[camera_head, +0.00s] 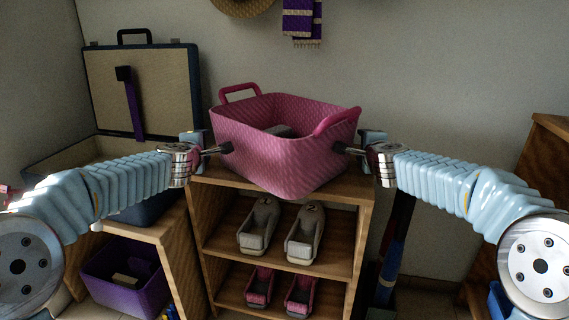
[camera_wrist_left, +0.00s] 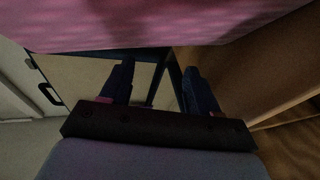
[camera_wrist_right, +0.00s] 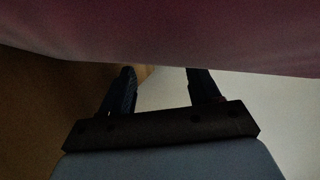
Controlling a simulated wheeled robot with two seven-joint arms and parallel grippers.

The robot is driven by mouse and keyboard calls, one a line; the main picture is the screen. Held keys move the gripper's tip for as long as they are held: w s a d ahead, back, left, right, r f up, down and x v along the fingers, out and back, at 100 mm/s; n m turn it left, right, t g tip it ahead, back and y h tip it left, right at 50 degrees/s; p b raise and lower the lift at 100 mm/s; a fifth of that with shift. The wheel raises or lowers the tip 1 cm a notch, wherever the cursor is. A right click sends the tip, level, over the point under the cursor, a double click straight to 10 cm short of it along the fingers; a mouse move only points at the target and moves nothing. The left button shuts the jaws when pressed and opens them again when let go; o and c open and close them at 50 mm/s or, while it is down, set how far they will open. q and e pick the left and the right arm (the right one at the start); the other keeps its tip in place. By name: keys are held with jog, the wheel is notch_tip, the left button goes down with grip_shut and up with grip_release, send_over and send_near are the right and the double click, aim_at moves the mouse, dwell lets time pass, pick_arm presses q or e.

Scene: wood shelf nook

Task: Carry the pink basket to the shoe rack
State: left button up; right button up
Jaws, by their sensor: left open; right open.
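The pink basket (camera_head: 290,160) stands upright on top of the wooden shoe rack (camera_head: 362,190), with its two handles raised at the left and right ends. A grey item (camera_head: 280,131) lies inside it. My left gripper (camera_head: 226,148) is at the basket's left side and my right gripper (camera_head: 340,147) is at its right side, both below the handles. In the left wrist view the open left fingers (camera_wrist_left: 158,80) reach toward the basket wall (camera_wrist_left: 150,25). In the right wrist view the open right fingers (camera_wrist_right: 163,80) partly pass under the basket wall (camera_wrist_right: 170,35). Contact cannot be told.
Beige shoes (camera_head: 259,225) and pink shoes (camera_head: 259,287) fill the rack's lower shelves. An open suitcase (camera_head: 145,95) stands at left above a purple bin (camera_head: 125,278). Wooden furniture (camera_head: 545,160) borders the right side. Floor shows right of the rack.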

pick_arm(q)
jog(key=shift+o, duration=0.6)
jog(key=shift+r, duration=0.15)
pick_arm(e)
jog(key=shift+r, duration=0.1)
pick_arm(q)
jog(key=o, duration=0.3)
jog(key=shift+a, duration=0.3)
pick_arm(e)
jog(key=shift+d, duration=0.35)
pick_arm(q)
jog(key=shift+a, duration=0.2)
pick_arm(e)
jog(key=o, duration=0.4)
jog(key=shift+d+r, duration=0.1)
jog(key=shift+d, duration=0.1)
pick_arm(q)
jog(key=shift+s, duration=0.1)
pick_arm(e)
jog(key=shift+o, duration=0.2)
jog(key=shift+s, duration=0.2)
pick_arm(q)
jog(key=v, duration=1.2)
pick_arm(e)
jog(key=v, duration=1.1)
jog(key=shift+s, duration=0.4)
